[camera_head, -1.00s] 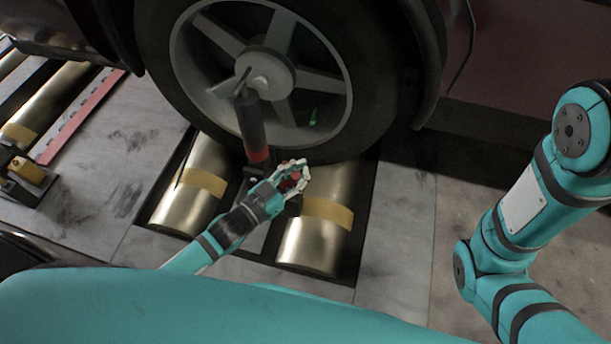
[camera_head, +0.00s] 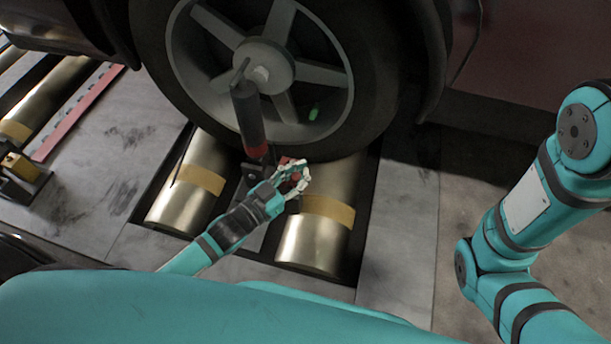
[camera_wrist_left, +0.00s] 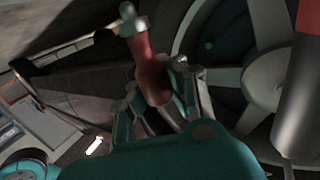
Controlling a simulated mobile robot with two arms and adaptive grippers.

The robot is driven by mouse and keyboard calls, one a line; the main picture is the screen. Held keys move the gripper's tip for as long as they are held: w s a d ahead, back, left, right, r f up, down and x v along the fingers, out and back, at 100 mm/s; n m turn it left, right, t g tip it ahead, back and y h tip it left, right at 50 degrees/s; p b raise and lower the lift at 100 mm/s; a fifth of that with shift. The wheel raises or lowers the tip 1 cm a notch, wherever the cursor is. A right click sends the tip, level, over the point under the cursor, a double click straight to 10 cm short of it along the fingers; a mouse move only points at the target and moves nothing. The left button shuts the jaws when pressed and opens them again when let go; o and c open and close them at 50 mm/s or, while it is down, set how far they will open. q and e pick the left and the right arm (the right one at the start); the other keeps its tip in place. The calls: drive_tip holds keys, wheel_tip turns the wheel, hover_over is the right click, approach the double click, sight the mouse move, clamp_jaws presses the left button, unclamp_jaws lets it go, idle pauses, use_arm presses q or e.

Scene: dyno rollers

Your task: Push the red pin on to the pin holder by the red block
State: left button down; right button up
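The red pin (camera_wrist_left: 152,68) has a pale metal tip and stands between the fingers of my left gripper (camera_wrist_left: 155,95) in the left wrist view. The fingers close on its lower part from both sides. In the head view my left gripper (camera_head: 290,178) is low in front of the wheel, between the two rollers, with a bit of red (camera_head: 288,161) at its fingers. A dark upright cylinder with a red band (camera_head: 256,150) stands just behind it. I cannot make out the pin holder or the red block for certain. My right gripper is out of view.
The car wheel (camera_head: 226,87) rests above brass rollers (camera_head: 312,245) with yellow bands. A yellow block (camera_head: 22,167) on a black mount and a red rail (camera_head: 75,117) lie at the left. Grey floor plate (camera_head: 400,235) is clear at right.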

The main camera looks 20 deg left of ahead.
use_arm(q)
drive_tip(key=shift+w+a, duration=0.1)
drive_tip(key=shift+w+a, duration=0.45)
drive_tip(key=shift+a, duration=0.15)
drive_tip(key=shift+a, duration=0.1)
drive_tip(key=shift+f+p, duration=0.1)
drive_tip(key=shift+p, duration=0.35)
drive_tip(key=shift+f, duration=0.1)
drive_tip(key=shift+f, duration=0.1)
idle(0.5)
drive_tip(key=shift+f, duration=0.1)
idle(0.4)
drive_tip(key=shift+f+p, duration=0.15)
drive_tip(key=shift+p, duration=0.2)
drive_tip(key=shift+f, duration=0.4)
